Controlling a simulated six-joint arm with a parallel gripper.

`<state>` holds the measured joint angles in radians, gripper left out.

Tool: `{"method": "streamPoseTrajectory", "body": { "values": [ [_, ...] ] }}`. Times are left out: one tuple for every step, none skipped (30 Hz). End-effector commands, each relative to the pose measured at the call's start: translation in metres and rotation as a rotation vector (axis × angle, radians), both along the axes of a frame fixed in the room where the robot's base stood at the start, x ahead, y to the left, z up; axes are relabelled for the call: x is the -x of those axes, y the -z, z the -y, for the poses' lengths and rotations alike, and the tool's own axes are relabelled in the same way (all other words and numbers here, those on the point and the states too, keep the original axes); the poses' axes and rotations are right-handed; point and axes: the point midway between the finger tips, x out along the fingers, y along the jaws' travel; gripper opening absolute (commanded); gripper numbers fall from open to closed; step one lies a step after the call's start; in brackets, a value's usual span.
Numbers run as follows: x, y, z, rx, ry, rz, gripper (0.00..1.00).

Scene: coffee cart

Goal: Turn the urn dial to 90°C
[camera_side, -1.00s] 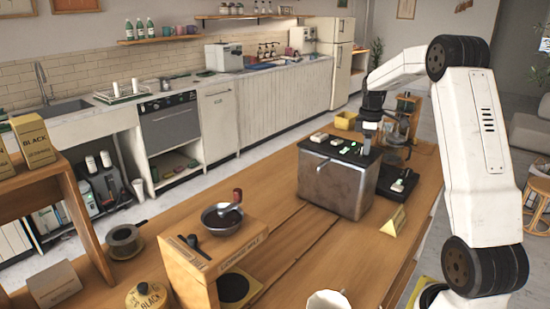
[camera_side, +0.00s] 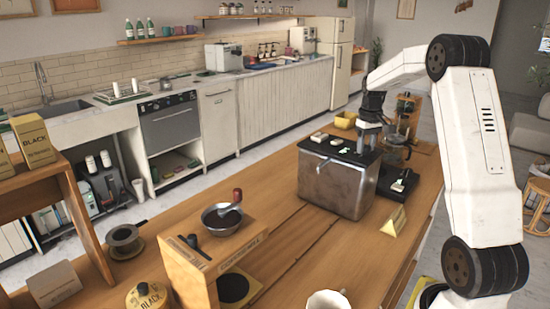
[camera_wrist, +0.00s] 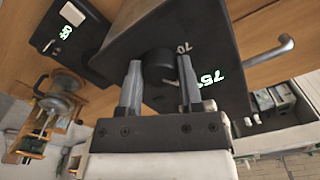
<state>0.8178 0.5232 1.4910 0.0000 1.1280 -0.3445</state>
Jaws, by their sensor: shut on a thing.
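The urn (camera_side: 335,190) is a metal box with a black top panel, standing on the wooden cart. Its dial (camera_wrist: 158,64) is a round black knob on that panel, hard to make out in the side view. My gripper (camera_side: 369,146) is over the right part of the urn top. In the wrist view my gripper (camera_wrist: 160,72) has one finger on each side of the dial and is shut on it. A white "70" mark (camera_wrist: 184,47) sits beside the dial. A green display (camera_wrist: 210,77) on the panel appears to read 75°.
A black device with a lit green readout (camera_wrist: 65,32) stands close beside the urn. A glass-pot brewer (camera_side: 398,155) stands behind it. A yellow wedge sign (camera_side: 394,221) is at the front right. The wooden top (camera_side: 330,255) in front of the urn is clear.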

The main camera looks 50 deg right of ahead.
Motion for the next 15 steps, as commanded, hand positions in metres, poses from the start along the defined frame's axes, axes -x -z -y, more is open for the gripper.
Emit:
{"method": "streamPoseTrajectory", "body": {
  "values": [
    [-0.0007,-0.0013,0.0001,0.002,0.042,0.002,0.0],
    [-0.0008,-0.0013,0.0001,0.002,0.071,0.002,0.0],
    [-0.0008,-0.0013,0.0,0.002,0.109,0.002,0.0],
    [-0.0009,-0.0013,-0.0001,0.002,0.137,0.002,0.0],
    [-0.0009,-0.0013,-0.0001,0.003,0.166,0.003,0.0],
    [-0.001,-0.0013,-0.0002,0.003,0.204,0.003,0.0],
    [-0.0011,-0.0014,-0.0002,0.003,0.232,0.003,0.0],
    [-0.0012,-0.0014,-0.0003,0.003,0.261,0.003,0.0],
    [-0.0012,-0.0014,-0.0004,0.003,0.299,0.003,0.0],
    [-0.0013,-0.0014,-0.0003,0.003,0.327,0.003,0.0],
    [-0.0013,-0.0014,-0.0004,0.003,0.356,0.003,0.0],
    [-0.0015,-0.0014,-0.0005,0.003,0.394,0.003,0.0],
    [-0.0015,-0.0014,-0.0006,0.003,0.422,0.003,0.0],
    [-0.0016,-0.0015,-0.0005,0.003,0.451,0.003,0.0],
    [-0.0017,-0.0015,-0.0006,0.003,0.489,0.003,0.0]
  ]
}}
